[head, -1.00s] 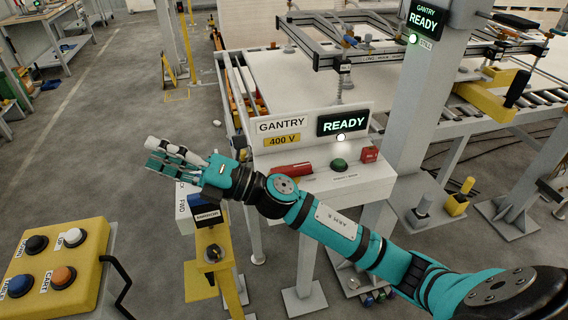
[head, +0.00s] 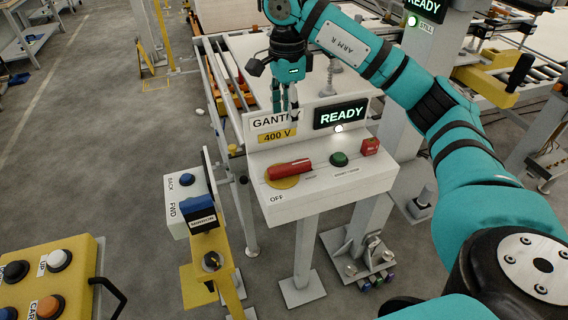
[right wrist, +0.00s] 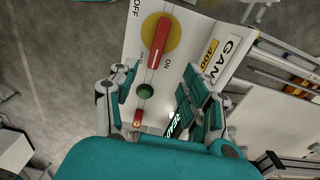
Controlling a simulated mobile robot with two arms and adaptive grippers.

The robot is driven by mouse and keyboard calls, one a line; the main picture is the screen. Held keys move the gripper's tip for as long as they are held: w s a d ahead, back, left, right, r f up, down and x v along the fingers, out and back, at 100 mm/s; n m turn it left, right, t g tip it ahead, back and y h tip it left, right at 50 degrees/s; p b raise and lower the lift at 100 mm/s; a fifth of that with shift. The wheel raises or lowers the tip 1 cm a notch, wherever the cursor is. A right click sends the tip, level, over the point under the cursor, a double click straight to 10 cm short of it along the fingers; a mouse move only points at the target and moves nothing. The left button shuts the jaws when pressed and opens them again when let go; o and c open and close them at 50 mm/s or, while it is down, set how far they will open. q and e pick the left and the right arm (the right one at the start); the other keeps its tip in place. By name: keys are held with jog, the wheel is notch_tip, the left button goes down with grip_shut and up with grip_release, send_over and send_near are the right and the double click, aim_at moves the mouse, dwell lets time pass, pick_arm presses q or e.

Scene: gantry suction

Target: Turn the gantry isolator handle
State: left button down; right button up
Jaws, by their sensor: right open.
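The gantry isolator handle (head: 290,169) is a red bar on a yellow round plate at the left of the white gantry console (head: 345,187). It lies nearly level, slightly raised at its right end; "OFF" is printed below the plate. In the right wrist view the red handle (right wrist: 158,43) lies beyond the fingers. My right gripper (head: 286,112) is open and empty, pointing down above and behind the handle, in front of the "GANTRY 400 V" sign, apart from the handle. In the right wrist view its fingers (right wrist: 163,108) are spread. My left gripper is not in view.
A green button (head: 339,159) and a red block (head: 370,146) sit right of the handle. The READY display (head: 341,114) stands behind. A yellow post with a BACK/FWD box (head: 188,190) stands left. A yellow button panel (head: 50,280) is at lower left.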

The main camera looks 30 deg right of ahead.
send_near(286, 166)
notch_tip(286, 166, down, 9)
jog(key=p, duration=0.2)
jog(key=shift+f+p, duration=0.15)
jog(key=shift+p, duration=0.25)
jog(key=shift+f, duration=0.45)
jog(key=shift+c, duration=0.3)
jog(key=shift+w, duration=0.1)
grip_shut()
